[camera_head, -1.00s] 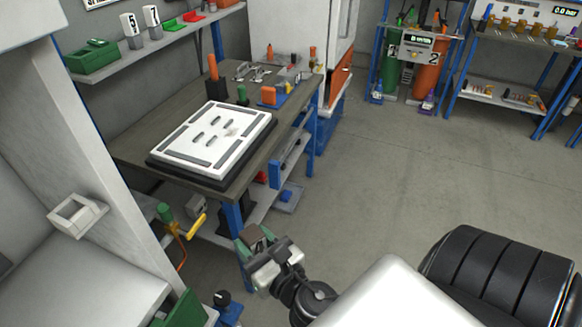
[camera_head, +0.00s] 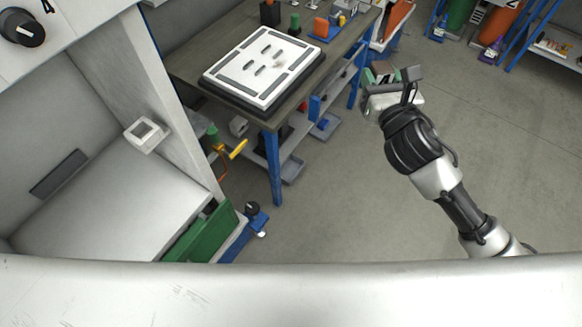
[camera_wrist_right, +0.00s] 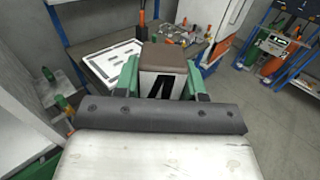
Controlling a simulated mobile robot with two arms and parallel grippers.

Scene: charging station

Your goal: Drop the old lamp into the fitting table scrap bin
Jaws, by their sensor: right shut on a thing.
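My right gripper (camera_head: 384,76) is shut on a block with a brown top and a white side with a black mark (camera_wrist_right: 163,75). I cannot tell for sure that this block is the old lamp. In the right wrist view the green fingers of this gripper (camera_wrist_right: 162,78) press it from both sides. The gripper hangs over open floor, to the right of the fitting table (camera_head: 190,72) in the head view. I cannot clearly pick out the scrap bin. My left gripper is out of view.
A white slotted board (camera_head: 262,66) lies on the table. Grey trays (camera_head: 324,126) show by its lower shelf. A green box (camera_head: 203,236) is at lower left, near a grey cabinet wall (camera_head: 165,85). The floor on the right (camera_head: 500,150) is clear.

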